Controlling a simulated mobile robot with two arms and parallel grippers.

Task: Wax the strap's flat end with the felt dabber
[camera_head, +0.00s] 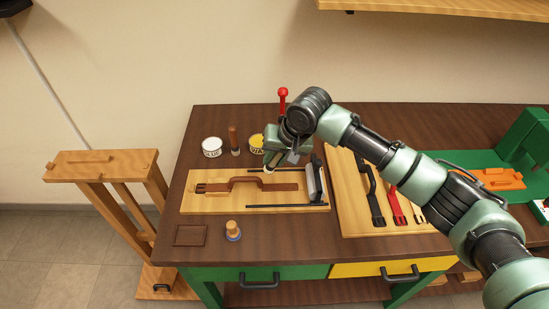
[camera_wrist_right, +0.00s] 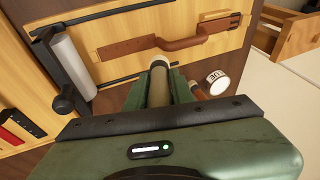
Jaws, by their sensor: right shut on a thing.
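The brown strap (camera_head: 245,185) lies on a light wooden board (camera_head: 225,208), its middle arched up; it also shows in the right wrist view (camera_wrist_right: 180,42). Its flat end (camera_wrist_right: 115,49) points toward the grey roller (camera_wrist_right: 72,65); its other end (camera_wrist_right: 222,22) has dark fittings. In the head view the gripper (camera_head: 274,158) hangs over the board's far edge, beside the strap. I cannot tell whether the tip touches anything. My left gripper is not in view.
A white tin (camera_head: 211,147), a brown-handled tool (camera_head: 234,140) and a yellow tin (camera_head: 257,142) stand behind the board. A second board (camera_head: 345,205) with black and red straps lies right.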

